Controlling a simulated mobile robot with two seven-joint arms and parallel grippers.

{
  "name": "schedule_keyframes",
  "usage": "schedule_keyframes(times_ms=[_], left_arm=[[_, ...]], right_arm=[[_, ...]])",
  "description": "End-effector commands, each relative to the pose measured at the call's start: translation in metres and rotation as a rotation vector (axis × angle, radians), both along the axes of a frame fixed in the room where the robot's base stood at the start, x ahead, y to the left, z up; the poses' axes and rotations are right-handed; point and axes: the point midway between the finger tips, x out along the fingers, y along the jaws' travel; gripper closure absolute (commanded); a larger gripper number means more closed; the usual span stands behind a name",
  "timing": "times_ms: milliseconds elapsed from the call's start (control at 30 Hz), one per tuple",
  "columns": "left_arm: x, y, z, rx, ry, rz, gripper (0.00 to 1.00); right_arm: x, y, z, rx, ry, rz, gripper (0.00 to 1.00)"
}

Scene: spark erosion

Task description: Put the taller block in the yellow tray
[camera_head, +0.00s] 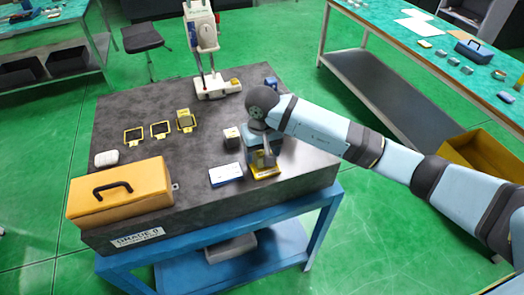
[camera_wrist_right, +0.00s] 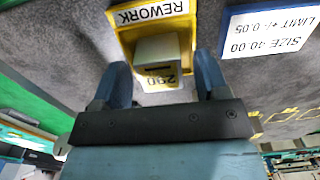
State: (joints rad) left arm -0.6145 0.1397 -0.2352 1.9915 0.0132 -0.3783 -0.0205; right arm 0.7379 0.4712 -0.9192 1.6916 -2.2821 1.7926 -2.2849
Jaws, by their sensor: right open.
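The yellow tray (camera_head: 266,175) with a REWORK label lies near the table's front edge, below my right gripper (camera_head: 264,155). Another block (camera_head: 232,138) with a tan top and dark side stands left of the gripper. My left gripper is not in view.
A size card (camera_head: 226,174) lies left of the tray. An orange toolbox (camera_head: 120,193) fills the front left. A white stand (camera_head: 215,87) is at the back.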

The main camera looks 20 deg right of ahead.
Motion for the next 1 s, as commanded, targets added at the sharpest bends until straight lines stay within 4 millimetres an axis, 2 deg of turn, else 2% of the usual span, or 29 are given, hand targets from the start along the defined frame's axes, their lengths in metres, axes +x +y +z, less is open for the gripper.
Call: schedule_keyframes(times_ms=[300, 500, 700, 1000], left_arm=[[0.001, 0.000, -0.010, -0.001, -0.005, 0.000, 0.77], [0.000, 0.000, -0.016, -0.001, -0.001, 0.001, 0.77], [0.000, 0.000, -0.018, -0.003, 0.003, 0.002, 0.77], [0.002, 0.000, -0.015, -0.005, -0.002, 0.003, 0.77]], right_arm=[[0.002, 0.000, 0.066, -0.002, -0.008, 0.002, 0.32], [0.001, 0.000, 0.102, -0.001, -0.005, 0.001, 0.32], [0.000, 0.000, 0.117, -0.001, -0.002, 0.000, 0.32], [0.000, 0.000, 0.119, 0.000, -0.002, 0.000, 0.32]])
